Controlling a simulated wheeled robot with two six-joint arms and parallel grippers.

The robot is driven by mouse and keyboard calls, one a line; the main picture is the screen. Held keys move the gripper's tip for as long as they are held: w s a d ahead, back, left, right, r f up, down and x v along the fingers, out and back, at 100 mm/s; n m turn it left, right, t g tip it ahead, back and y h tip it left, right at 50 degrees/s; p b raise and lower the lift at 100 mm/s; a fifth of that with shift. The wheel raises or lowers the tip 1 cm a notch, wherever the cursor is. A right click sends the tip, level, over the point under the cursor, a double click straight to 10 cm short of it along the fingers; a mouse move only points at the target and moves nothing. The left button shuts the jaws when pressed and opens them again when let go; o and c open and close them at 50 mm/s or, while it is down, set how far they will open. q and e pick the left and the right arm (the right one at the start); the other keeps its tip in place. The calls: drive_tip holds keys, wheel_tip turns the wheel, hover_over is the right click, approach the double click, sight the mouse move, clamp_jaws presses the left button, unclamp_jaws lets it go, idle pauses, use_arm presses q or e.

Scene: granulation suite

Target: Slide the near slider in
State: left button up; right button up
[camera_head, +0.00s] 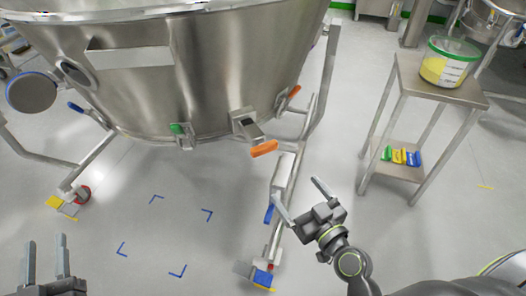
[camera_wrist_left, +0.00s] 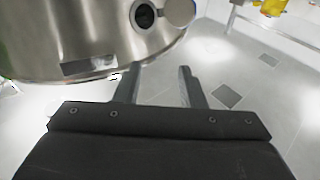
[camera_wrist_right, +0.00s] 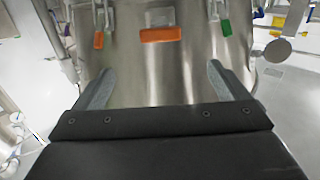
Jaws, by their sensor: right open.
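The large steel vessel (camera_head: 235,60) has a wide orange tab (camera_head: 264,148) jutting from a metal fitting on its lower wall, facing me. It is centred ahead of my right gripper in the right wrist view (camera_wrist_right: 160,35). I take this tab as the near slider, but cannot be sure. A second orange tab (camera_head: 294,90) and a green tab (camera_head: 177,128) are on either side. My right gripper (camera_head: 301,201) is open and empty, below and right of the wide tab, apart from it. My left gripper (camera_head: 46,260) is open and empty at the lower left.
The vessel's tubular frame has a leg (camera_head: 283,185) with a blue lever (camera_head: 268,213) close to my right gripper. A steel side table (camera_head: 440,88) at right holds a green-rimmed bucket (camera_head: 447,62). Blue corner marks (camera_head: 157,198) lie on clear floor.

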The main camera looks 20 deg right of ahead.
drive_tip(key=p, duration=0.2)
approach(266, 149)
drive_tip(key=w, duration=0.2)
drive_tip(key=w+a+p, duration=0.1)
drive_tip(key=w, duration=0.1)
drive_tip(key=shift+w+f, duration=0.15)
drive_tip(key=shift+w, duration=0.15)
drive_tip(key=w, duration=0.3)
drive_tip(key=w+a, duration=0.1)
drive_tip(key=w, duration=0.1)
drive_tip(key=shift+w+p, duration=0.15)
drive_tip(key=shift+p, duration=0.2)
use_arm(q)
drive_tip(key=s+d+f+g+h, duration=0.1)
drive_tip(key=s+f+g, duration=0.5)
drive_tip(key=f, duration=0.3)
drive_tip(key=s+d+f+n+g+h, duration=0.1)
drive_tip(key=s+d+f+g+h, duration=0.1)
drive_tip(key=s+f+g, duration=0.5)
drive_tip(key=shift+s+d+f+g, duration=0.2)
drive_tip(key=shift+f+g, duration=0.8)
drive_tip(key=shift+f, duration=0.55)
use_arm(e)
drive_tip(key=shift+w+f, duration=0.1)
drive_tip(key=shift+w, duration=0.4)
